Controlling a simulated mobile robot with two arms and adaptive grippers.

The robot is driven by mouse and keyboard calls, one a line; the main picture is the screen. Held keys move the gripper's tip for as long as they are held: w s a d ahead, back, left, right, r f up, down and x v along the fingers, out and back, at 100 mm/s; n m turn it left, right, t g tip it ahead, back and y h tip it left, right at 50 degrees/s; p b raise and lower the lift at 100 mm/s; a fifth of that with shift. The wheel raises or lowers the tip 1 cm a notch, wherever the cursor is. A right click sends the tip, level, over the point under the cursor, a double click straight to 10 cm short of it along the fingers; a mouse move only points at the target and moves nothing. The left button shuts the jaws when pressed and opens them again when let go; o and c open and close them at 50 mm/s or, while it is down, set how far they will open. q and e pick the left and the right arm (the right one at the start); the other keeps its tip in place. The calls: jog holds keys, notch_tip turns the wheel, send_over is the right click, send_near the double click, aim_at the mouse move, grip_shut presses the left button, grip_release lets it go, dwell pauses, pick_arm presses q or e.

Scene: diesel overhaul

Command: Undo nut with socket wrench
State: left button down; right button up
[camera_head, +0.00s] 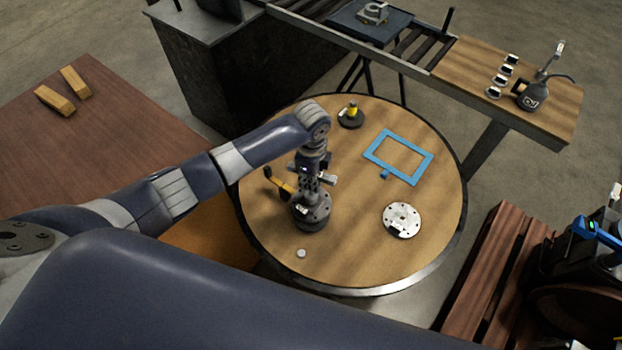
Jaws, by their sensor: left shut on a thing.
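My left gripper (308,190) points down over the left part of the round wooden table. It is shut on a tool with a yellow and black handle (281,182), seemingly the socket wrench, whose handle sticks out to the left. The wrench's lower end is hidden by the gripper. Directly below is a dark round flanged part (312,212) on the table; I cannot tell if the tool touches it. No nut can be made out on it. A small pale round piece (301,253) lies in front of it. My right gripper is not in view.
The round table (345,265) also bears a pale disc with holes (402,220), a blue rectangular frame (424,168) and a dark round base with a yellow top (351,115). The table's front right is clear.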

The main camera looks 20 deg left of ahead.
pick_arm(q)
jog(key=n, duration=0.9)
jog(key=shift+r, duration=0.1)
jog(key=shift+r, duration=1.75)
jog(key=shift+r, duration=3)
